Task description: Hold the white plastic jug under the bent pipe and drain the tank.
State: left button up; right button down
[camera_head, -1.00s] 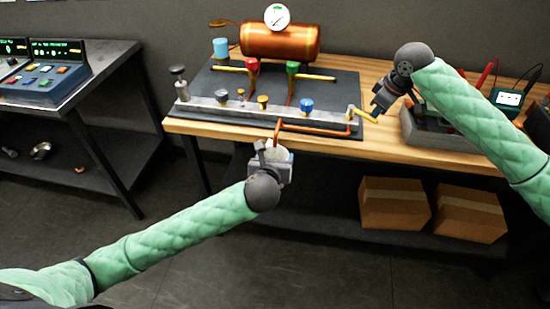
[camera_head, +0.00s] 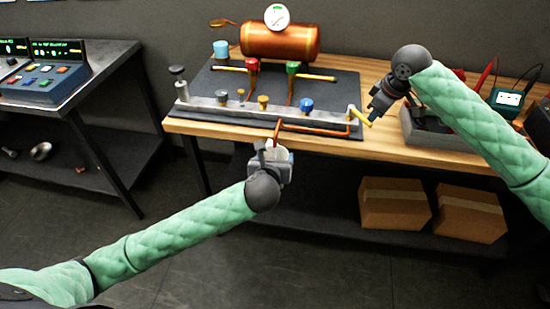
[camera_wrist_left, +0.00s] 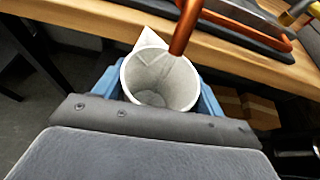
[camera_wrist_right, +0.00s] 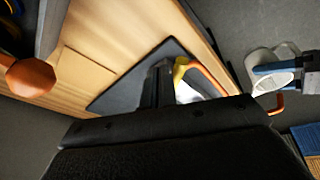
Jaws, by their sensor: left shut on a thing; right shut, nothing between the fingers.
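The white plastic jug (camera_wrist_left: 140,92) is held upright below the end of the bent copper pipe (camera_head: 276,133). In the left wrist view the pipe (camera_wrist_left: 187,28) comes down over the jug's open mouth. No liquid stream is visible. My left gripper (camera_head: 275,156) is shut on the jug, with a blue finger on each side. My right gripper (camera_head: 372,117) is shut and empty, its tip close beside the yellow lever (camera_head: 355,113) at the manifold's right end. Whether they touch is unclear. The copper tank (camera_head: 280,42) with its round gauge (camera_head: 277,17) stands behind.
The manifold bar (camera_head: 215,107) carries several coloured knobs on a dark mat atop the wooden table (camera_head: 410,158). A grey tool tray (camera_head: 450,140) stands right of the lever. Cardboard boxes (camera_head: 394,208) sit below. A side bench (camera_head: 105,58) stands left.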

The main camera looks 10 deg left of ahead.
jog(key=shift+w+d, duration=0.1)
dwell(0.3)
jog(key=shift+w+d, duration=0.25)
jog(key=shift+d, duration=0.05)
notch_tip(320, 180, up, 7)
dwell(1.1)
dwell(2.5)
jog(key=s+a+r+g+y, duration=0.1)
jog(key=s+a+r+g, duration=0.15)
jog(key=a, duration=0.25)
jog(key=shift+t, duration=0.45)
jog(key=shift+s+d+f, duration=0.1)
jog(key=shift+s+f, duration=0.1)
jog(key=shift+f, duration=1)
jog(key=shift+s+d+f, duration=0.1)
jog(key=shift+s+f, duration=0.05)
jog(key=shift+f, duration=1.05)
jog(key=shift+f, duration=0.1)
